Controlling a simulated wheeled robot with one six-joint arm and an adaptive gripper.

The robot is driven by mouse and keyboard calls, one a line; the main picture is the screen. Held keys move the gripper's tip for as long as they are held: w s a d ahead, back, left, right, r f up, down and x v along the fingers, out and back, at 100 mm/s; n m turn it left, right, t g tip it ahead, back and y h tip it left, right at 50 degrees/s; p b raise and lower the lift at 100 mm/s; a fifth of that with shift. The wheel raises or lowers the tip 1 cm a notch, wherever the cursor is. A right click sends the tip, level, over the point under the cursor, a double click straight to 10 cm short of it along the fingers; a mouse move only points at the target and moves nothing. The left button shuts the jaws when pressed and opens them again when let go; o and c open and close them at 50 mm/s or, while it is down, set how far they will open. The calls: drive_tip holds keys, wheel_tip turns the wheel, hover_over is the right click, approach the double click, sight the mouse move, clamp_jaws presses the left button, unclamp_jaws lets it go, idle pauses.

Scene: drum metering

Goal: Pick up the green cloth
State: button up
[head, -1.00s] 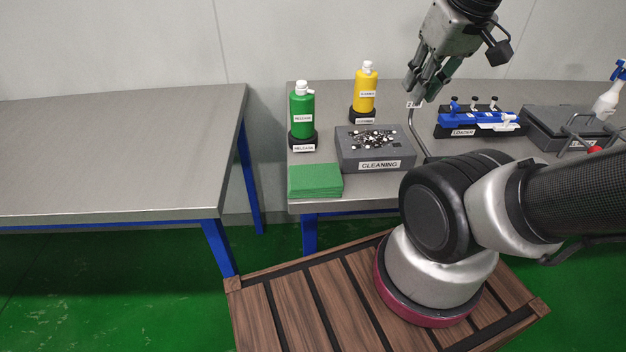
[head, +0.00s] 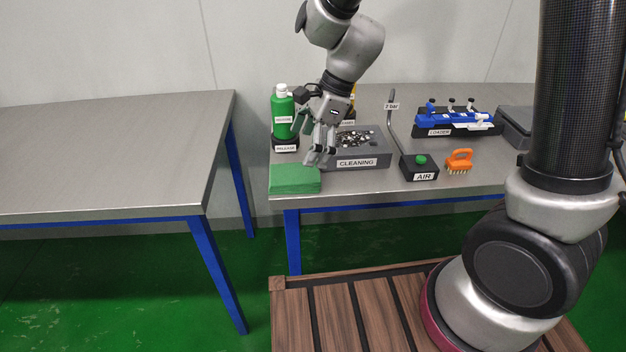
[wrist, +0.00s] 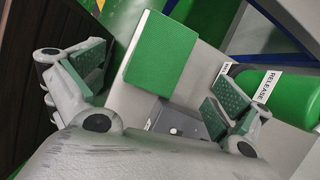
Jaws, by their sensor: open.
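The green cloth (head: 294,179) lies folded flat at the front left corner of the right-hand table. In the wrist view the green cloth (wrist: 161,54) shows whole, ahead of and between the fingers. My gripper (head: 313,160) is open and empty, just above and to the right of the cloth's back right corner. The gripper also shows in the wrist view (wrist: 155,85), its two green-padded fingers spread wide apart. I see no contact with the cloth.
The green RELEASE bottle (head: 283,115) stands behind the cloth, close to my gripper. The grey CLEANING box (head: 372,160) is to its right, then the AIR block (head: 420,168) and an orange brush (head: 459,161). The left table (head: 110,150) is bare.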

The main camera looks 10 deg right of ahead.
sight(295, 173)
drive_tip(key=shift+w+f+m, duration=0.15)
drive_tip(key=shift+w+m, duration=0.05)
drive_tip(key=shift+m, duration=0.8)
drive_tip(key=x, duration=0.7)
drive_tip(key=shift+a+f, duration=0.2)
drive_tip(key=shift+f, duration=0.05)
drive_tip(key=shift+c, duration=0.2)
drive_tip(key=c, duration=1)
